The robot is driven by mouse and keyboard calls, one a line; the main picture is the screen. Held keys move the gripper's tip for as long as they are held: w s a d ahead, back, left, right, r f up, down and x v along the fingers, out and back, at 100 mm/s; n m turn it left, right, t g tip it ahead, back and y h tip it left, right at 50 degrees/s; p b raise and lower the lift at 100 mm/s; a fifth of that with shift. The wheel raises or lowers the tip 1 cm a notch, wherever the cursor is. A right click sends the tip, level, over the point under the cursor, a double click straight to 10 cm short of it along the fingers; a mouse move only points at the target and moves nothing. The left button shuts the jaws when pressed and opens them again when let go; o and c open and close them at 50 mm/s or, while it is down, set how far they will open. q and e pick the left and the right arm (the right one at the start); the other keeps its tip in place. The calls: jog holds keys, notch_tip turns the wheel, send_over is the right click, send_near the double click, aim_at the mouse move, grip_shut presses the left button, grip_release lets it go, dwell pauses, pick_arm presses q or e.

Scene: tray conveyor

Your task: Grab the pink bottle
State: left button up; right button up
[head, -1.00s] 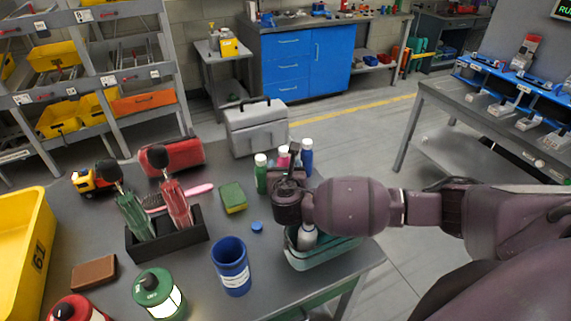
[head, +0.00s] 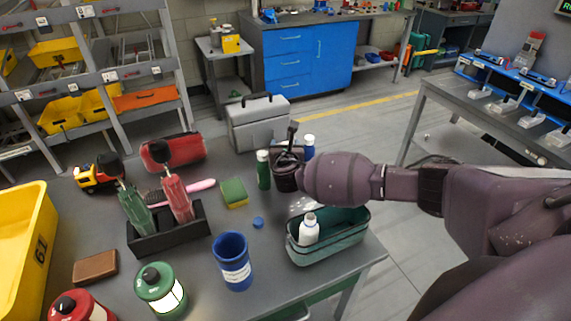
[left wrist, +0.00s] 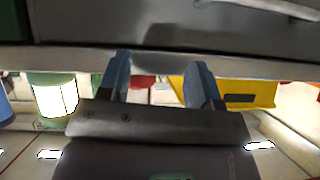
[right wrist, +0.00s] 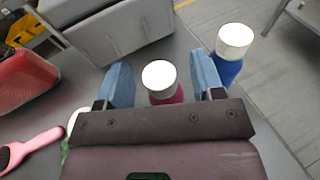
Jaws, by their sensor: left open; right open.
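The pink bottle (right wrist: 163,84) shows in the right wrist view, with a white cap and a dark pink body. It stands between the two blue fingers of my open right gripper (right wrist: 163,85); I cannot tell whether they touch it. In the head view my right gripper (head: 289,158) hides the pink bottle. My left gripper (left wrist: 161,82) is open and empty in the left wrist view, below a table edge, and is not in the head view.
A green bottle (head: 263,170) and a blue bottle (head: 308,147) stand on either side. A teal basket (head: 340,243) holds a white bottle (head: 309,230). A grey toolbox (head: 258,122) stands behind. A blue cup (head: 232,262) and a sponge (head: 234,192) are to the left.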

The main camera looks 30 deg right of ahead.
jog(key=shift+w+d, duration=0.1)
jog(key=shift+w, duration=0.1)
jog(key=shift+c, duration=0.3)
grip_shut()
